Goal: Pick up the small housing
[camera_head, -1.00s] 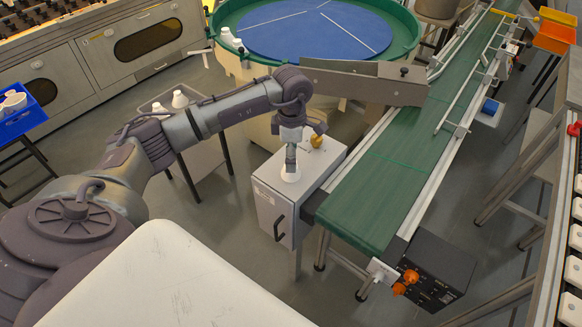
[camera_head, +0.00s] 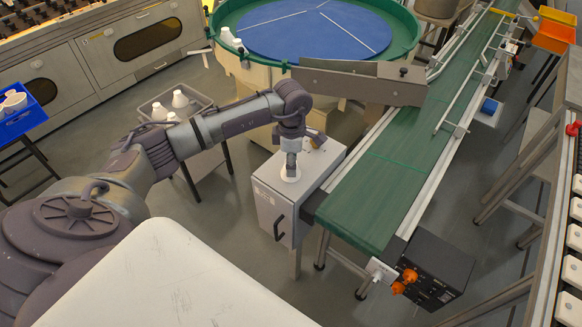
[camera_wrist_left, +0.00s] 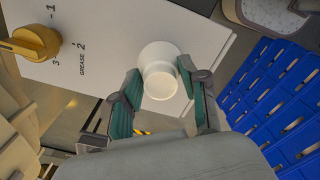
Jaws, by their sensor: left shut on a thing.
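The small housing is a white round piece with a wide rim and a narrower neck. In the wrist view the housing (camera_wrist_left: 160,72) is between the two teal-padded fingers of my left gripper (camera_wrist_left: 160,84), which is shut on it. In the head view the left gripper (camera_head: 291,167) points down over the grey cabinet's top, with the white housing (camera_head: 291,176) at its tips. The housing is upright at the cabinet top; I cannot tell whether it touches the surface. My right gripper is not in view.
The grey cabinet (camera_head: 275,215) carries a yellow knob (camera_wrist_left: 34,43) beside printed marks. A green conveyor (camera_head: 370,185) runs along its right. A grey bin (camera_head: 160,106) with white housings stands left. A round green-rimmed table (camera_head: 412,40) is behind.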

